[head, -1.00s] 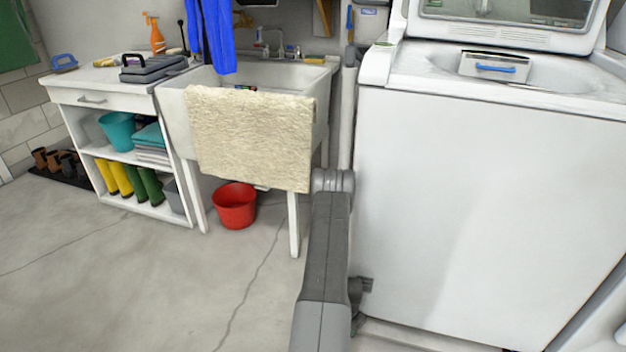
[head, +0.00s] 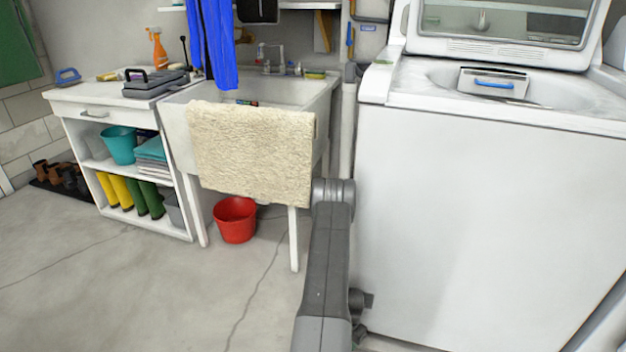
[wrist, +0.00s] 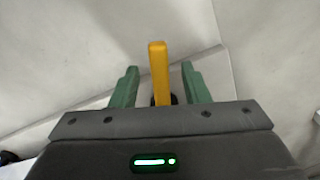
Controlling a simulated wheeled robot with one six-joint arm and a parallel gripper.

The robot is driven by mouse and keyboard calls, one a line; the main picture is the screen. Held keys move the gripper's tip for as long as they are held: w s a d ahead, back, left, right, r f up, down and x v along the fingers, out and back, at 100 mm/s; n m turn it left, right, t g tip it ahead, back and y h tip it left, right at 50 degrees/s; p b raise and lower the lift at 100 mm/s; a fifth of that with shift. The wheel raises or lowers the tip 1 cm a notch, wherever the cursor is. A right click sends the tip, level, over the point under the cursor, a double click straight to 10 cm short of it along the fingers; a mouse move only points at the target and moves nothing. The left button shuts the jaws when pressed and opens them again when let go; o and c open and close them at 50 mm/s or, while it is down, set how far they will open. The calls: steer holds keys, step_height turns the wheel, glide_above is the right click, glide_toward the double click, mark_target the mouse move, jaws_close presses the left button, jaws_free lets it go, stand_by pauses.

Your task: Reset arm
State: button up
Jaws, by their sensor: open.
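My gripper (wrist: 160,92) shows in the wrist view, with its two green fingers apart. An upright yellow-orange bar (wrist: 159,72) shows between the fingers, with gaps on both sides of it; what it belongs to is unclear. Pale surfaces with a seam lie beyond. In the head view my grey arm (head: 327,255) hangs folded low in front, between the sink and the white washer. Its end is mostly hidden there, so the fingers cannot be made out.
The white washer (head: 480,220) with its lid raised stands close on the right. A sink (head: 180,135) draped with a cream towel (head: 250,155) is left of the arm, a red bucket (head: 236,220) beneath it. A white shelf unit (head: 120,180) stands farther left. Floor at left front is clear.

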step_height(320, 180, up, 12)
steer(key=r+p, duration=0.1)
steer(key=p, duration=0.3)
step_height(320, 180, down, 15)
steer(key=b, duration=0.5)
steer(key=shift+s+f+b, duration=0.1)
steer(key=shift+f+b, duration=0.05)
steer(key=shift+b, duration=0.15)
steer(key=shift+d+p, duration=0.1)
steer(key=shift+p, duration=0.25)
steer(key=shift+s+d+r+n, duration=0.2)
steer(key=shift+s+d+n, duration=0.1)
steer(key=shift+d+n, duration=0.25)
steer(key=shift+a, duration=0.1)
